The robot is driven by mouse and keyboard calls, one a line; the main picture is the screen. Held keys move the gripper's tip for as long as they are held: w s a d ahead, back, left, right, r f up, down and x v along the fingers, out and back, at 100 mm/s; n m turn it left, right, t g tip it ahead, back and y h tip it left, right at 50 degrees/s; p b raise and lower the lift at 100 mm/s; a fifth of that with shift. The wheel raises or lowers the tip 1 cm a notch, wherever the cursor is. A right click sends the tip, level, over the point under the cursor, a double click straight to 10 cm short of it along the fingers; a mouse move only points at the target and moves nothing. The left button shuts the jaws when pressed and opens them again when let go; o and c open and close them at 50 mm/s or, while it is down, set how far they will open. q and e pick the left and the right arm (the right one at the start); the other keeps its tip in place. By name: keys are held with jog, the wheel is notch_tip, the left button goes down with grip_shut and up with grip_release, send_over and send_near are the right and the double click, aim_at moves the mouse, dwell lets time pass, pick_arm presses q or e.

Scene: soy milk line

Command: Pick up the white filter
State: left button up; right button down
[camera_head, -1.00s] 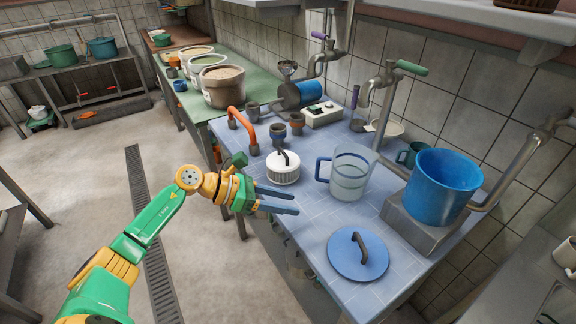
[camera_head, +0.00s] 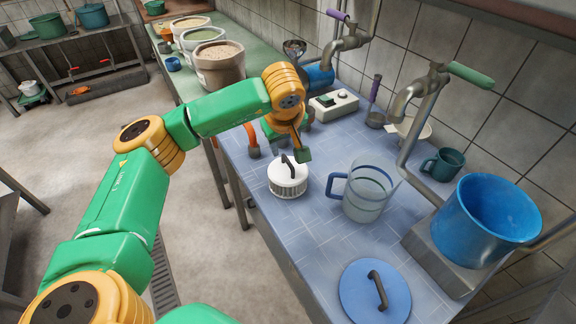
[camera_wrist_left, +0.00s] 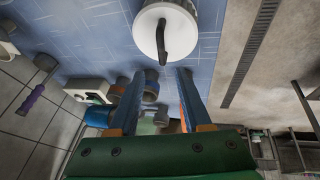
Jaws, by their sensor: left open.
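The white filter (camera_head: 287,182), a round lidded piece with a dark handle on top and a ribbed side, stands upright on the blue tiled table (camera_head: 310,235). In the left wrist view the filter (camera_wrist_left: 150,30) is at the top centre, just beyond my fingertips. My left gripper (camera_wrist_left: 160,74) is open, with its two blue fingers apart and nothing held between them. In the head view my left gripper (camera_head: 287,140) is over the table just behind the filter; its fingers are mostly hidden by my wrist. My right gripper is not in view.
A clear jug (camera_head: 370,192) stands right of the filter, with a blue lid (camera_head: 360,300) nearer the front. A large blue pot (camera_head: 490,225) stands at the right. An orange pipe (camera_head: 251,140) and a white control box (camera_head: 335,104) are close to my wrist.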

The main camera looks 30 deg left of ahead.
aim_at(286, 157)
pick_arm(q)
jog(key=shift+s+d+f+p, duration=0.1)
jog(key=shift+s+f+p, duration=0.2)
jog(key=shift+f, duration=0.25)
jog(key=shift+s+d+f+p, duration=0.15)
jog(key=shift+f+p, duration=0.15)
jog(key=shift+f, duration=0.2)
jog(key=shift+w+a+f, duration=0.2)
jog(key=shift+w+f, duration=0.15)
jog(key=shift+f, duration=0.15)
jog(key=shift+w+a+f, duration=0.2)
jog(key=shift+w+f, duration=0.15)
jog(key=shift+f, duration=0.1)
jog(key=shift+w+a+f, duration=0.1)
jog(key=shift+w+f, duration=0.05)
jog(key=shift+w, duration=0.05)
jog(key=shift+c, duration=0.8)
jog(key=shift+s+r, duration=0.25)
grip_shut()
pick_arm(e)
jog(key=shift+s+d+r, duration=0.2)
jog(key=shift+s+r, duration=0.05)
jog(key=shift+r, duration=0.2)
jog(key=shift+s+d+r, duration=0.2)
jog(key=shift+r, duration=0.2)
pick_arm(q)
jog(key=shift+w, duration=0.1)
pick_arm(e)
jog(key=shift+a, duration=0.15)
